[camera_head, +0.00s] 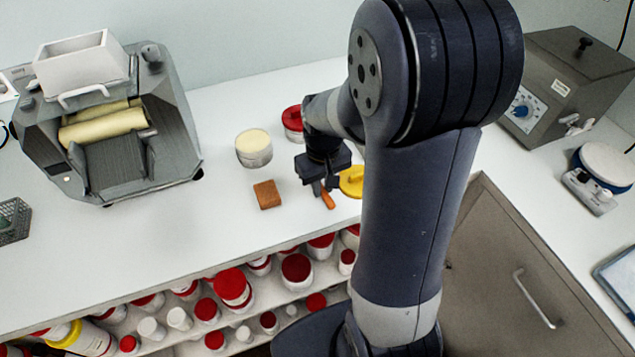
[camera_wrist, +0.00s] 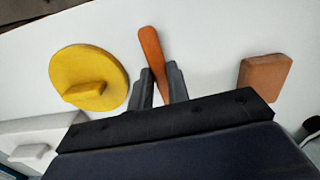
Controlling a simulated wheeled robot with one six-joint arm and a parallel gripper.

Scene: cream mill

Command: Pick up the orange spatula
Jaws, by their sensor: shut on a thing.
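The orange spatula (camera_wrist: 151,50) shows in the wrist view between the two grey fingers of my gripper (camera_wrist: 162,84). My gripper is shut on it, and its orange end sticks out past the fingertips. The rest of the spatula is hidden behind the gripper body. In the head view, the orange end of the spatula (camera_head: 327,199) shows just below my gripper (camera_head: 319,187), over the white counter. I cannot tell whether the spatula touches the counter.
A yellow lid with a grip (camera_wrist: 88,78) lies close beside the gripper. A brown block (camera_head: 267,194) lies to the left in the head view. A cream-topped jar (camera_head: 254,148) and a red-lidded jar (camera_head: 292,120) stand behind. A roller mill (camera_head: 108,120) stands left; open shelves hold several jars below.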

